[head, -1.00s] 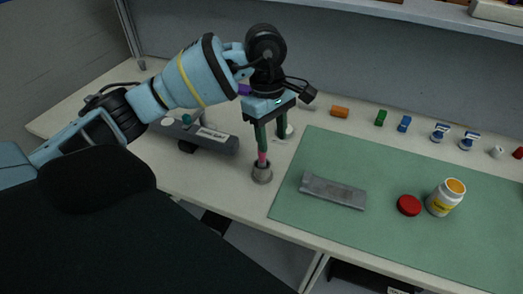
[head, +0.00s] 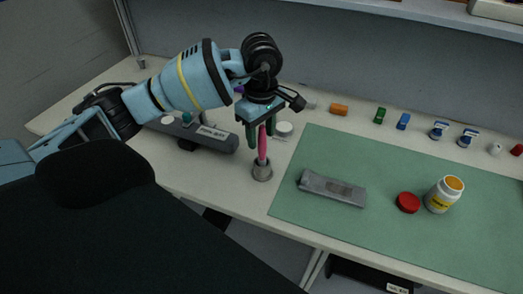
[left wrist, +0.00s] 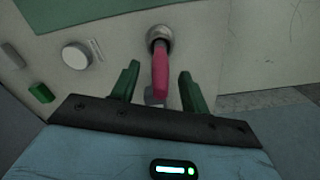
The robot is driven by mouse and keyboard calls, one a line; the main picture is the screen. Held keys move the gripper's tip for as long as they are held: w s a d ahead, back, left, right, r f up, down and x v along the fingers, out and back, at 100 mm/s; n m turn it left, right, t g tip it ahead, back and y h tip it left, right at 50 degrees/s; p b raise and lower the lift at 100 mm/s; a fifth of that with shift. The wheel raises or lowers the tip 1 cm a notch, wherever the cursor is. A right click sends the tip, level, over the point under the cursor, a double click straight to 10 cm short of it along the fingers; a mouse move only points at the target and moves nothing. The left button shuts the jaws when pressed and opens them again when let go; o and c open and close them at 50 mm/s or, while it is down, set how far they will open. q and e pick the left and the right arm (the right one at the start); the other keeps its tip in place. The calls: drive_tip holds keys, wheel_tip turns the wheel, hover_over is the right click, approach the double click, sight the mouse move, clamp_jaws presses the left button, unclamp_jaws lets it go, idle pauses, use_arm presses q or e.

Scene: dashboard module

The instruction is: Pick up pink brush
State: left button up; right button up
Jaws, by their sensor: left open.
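The pink brush (head: 262,146) stands upright in a small grey round holder (head: 262,172) on the table, left of the green mat. My left gripper (head: 261,138) is above the holder, pointing down, with its green fingers on either side of the brush's upper part. In the left wrist view the pink brush (left wrist: 160,72) lies between the two open green fingers (left wrist: 158,85), with a gap on each side. Its lower end goes into the holder (left wrist: 160,36). My right gripper is not in view.
A grey device (head: 210,136) lies left of the holder, and a white round piece (head: 284,130) is close behind the gripper. The green mat (head: 400,170) bears a grey tray-like piece (head: 332,190), a red lid (head: 408,202) and a white jar (head: 444,194). Several small coloured items line the back.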

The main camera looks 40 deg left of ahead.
use_arm(q)
drive_tip(key=shift+f, duration=1.5)
clamp_jaws()
wheel_tip(320, 180, up, 10)
drive_tip(key=shift+r, duration=0.1)
